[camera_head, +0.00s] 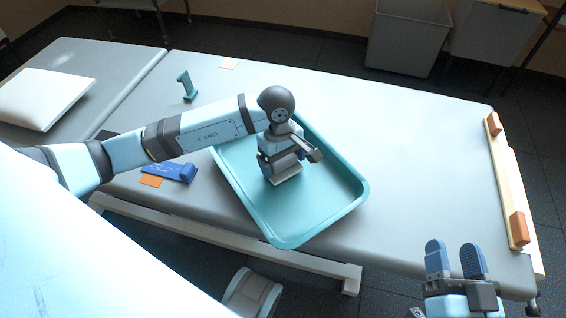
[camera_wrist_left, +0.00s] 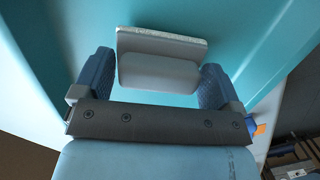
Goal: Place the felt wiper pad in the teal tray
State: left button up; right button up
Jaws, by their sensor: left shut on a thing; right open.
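The felt wiper pad (camera_wrist_left: 162,42), a pale grey slab with a rounded grey grip block, sits between the two blue fingers of my left gripper (camera_wrist_left: 157,74). The gripper is shut on its grip block. In the head view the left gripper (camera_head: 280,163) points down inside the outline of the teal tray (camera_head: 330,205), with part of the pad (camera_head: 289,178) showing below it. I cannot tell whether the pad touches the tray floor. My right gripper (camera_head: 456,260) is open and empty near the table's front right edge.
A blue tool (camera_head: 170,171) and an orange square (camera_head: 152,181) lie left of the tray. A green stand (camera_head: 187,86) is behind. A wooden rail with orange blocks (camera_head: 507,180) runs along the right edge. The grey table right of the tray is clear.

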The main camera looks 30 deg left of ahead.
pick_arm(q)
jog(key=shift+f, duration=0.4)
jog(key=shift+r, duration=0.1)
pick_arm(e)
jog(key=shift+s+a+r, duration=0.1)
jog(key=shift+a+r, duration=0.05)
jog(key=shift+r, duration=0.2)
pick_arm(q)
jog(key=o, duration=0.5)
pick_arm(e)
jog(key=shift+r+t, duration=0.25)
jog(key=shift+t, duration=0.05)
